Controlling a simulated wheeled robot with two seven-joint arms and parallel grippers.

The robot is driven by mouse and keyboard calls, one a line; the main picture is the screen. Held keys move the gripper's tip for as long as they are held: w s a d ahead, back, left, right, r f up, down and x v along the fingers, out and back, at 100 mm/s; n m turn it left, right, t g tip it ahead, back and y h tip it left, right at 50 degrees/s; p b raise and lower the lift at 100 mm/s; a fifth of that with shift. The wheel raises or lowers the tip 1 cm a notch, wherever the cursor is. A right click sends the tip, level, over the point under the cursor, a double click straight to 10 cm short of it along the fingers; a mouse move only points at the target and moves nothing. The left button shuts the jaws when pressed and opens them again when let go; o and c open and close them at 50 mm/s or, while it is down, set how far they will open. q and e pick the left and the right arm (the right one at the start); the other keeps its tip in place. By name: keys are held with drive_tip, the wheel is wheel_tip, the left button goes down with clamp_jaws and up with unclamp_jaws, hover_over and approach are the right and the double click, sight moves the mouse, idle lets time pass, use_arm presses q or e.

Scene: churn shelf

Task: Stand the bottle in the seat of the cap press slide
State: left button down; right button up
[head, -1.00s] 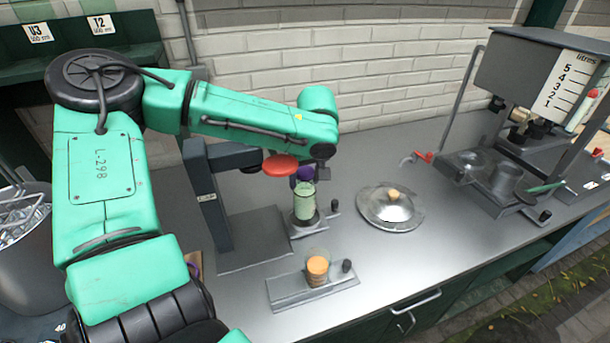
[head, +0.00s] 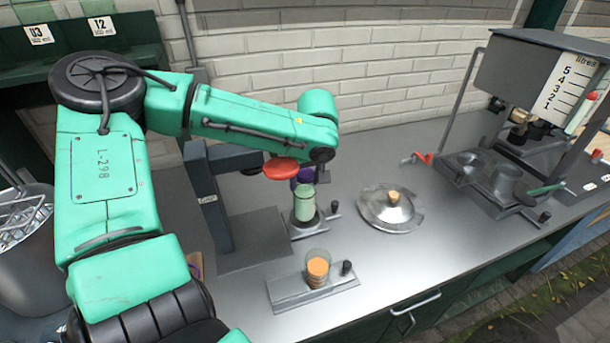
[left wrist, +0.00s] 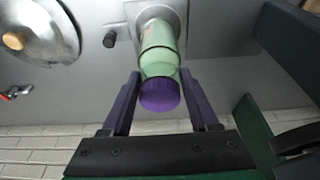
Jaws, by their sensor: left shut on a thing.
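The bottle (head: 304,206) is pale green and stands upright over the round seat of the cap press slide (head: 299,232). The left wrist view shows the bottle (left wrist: 160,50) with a purple cap (left wrist: 160,96), its base at the slide's plate (left wrist: 175,20). I cannot tell whether the base rests fully in the seat. My left gripper (left wrist: 161,75) has its purple fingers on both sides of the bottle, just below the cap, and is shut on it. In the head view, the gripper (head: 306,180) is partly hidden by its arm and the red disc. My right gripper is out of view.
The press's dark post (head: 210,200) and red disc (head: 280,168) stand close left of the bottle. A clear jar with orange contents (head: 318,268) sits on a plate in front. A round metal lid (head: 391,208) lies right; a metering machine (head: 530,100) stands far right.

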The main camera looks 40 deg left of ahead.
use_arm(q)
drive_tip(key=shift+f, duration=0.55)
idle(0.5)
drive_tip(key=shift+f+b, duration=0.2)
drive_tip(key=shift+b, duration=0.1)
drive_tip(key=shift+c, duration=0.3)
unclamp_jaws()
drive_tip(key=shift+c, duration=1.1)
